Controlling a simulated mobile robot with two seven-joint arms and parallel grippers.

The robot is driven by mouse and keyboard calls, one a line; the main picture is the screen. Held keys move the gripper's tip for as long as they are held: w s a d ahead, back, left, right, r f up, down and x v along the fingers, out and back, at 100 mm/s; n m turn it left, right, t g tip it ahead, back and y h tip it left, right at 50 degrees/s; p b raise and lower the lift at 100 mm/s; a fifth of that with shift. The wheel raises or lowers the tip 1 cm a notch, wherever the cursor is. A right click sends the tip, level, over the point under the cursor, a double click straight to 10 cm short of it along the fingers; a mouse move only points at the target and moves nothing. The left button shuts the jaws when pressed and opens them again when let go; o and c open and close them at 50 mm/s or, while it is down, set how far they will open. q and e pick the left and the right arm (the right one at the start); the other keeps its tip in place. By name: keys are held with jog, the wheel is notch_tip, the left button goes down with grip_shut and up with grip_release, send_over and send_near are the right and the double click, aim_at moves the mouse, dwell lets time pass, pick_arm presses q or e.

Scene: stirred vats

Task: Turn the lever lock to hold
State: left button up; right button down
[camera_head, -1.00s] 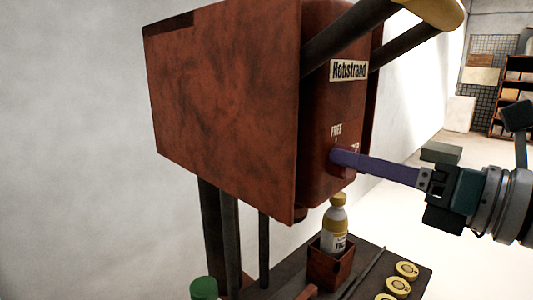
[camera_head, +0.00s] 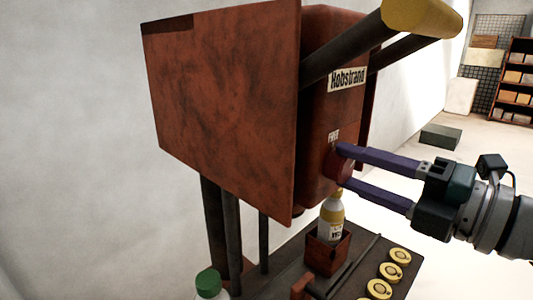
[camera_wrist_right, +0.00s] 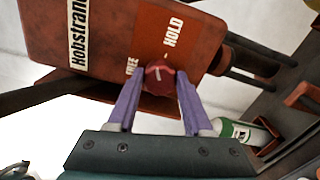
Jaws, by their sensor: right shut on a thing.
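The lever lock is a dark red round knob (camera_head: 336,166) on the front of the rust-red machine (camera_head: 225,100). In the right wrist view the knob (camera_wrist_right: 159,77) sits between the words FREE and HOLD and has a pale mark on its face. I cannot tell exactly which word the mark points to. My right gripper (camera_head: 341,167) has its purple fingers on either side of the knob, shut on it; its fingertips also show in the right wrist view (camera_wrist_right: 158,84). In the head view one finger is above the other. My left gripper is not in view.
A yellow-ended lever arm (camera_head: 418,16) sticks out above. Below the knob, a yellow-capped bottle (camera_head: 331,218) stands in a red holder (camera_head: 326,258). Several yellow discs (camera_head: 391,272) lie on the dark base at right. A green-capped bottle (camera_head: 209,282) is at front left.

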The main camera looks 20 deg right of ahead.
jog(key=m+p, duration=0.1)
jog(key=m, duration=0.4)
jog(key=shift+p, duration=0.4)
jog(key=shift+f+m, duration=0.1)
jog(key=shift+m, duration=0.3)
jog(key=shift+c, duration=1.5)
grip_release()
jog(key=shift+s, duration=0.1)
jog(key=b+v, duration=0.1)
jog(key=v, duration=0.9)
jog(key=shift+b, duration=0.35)
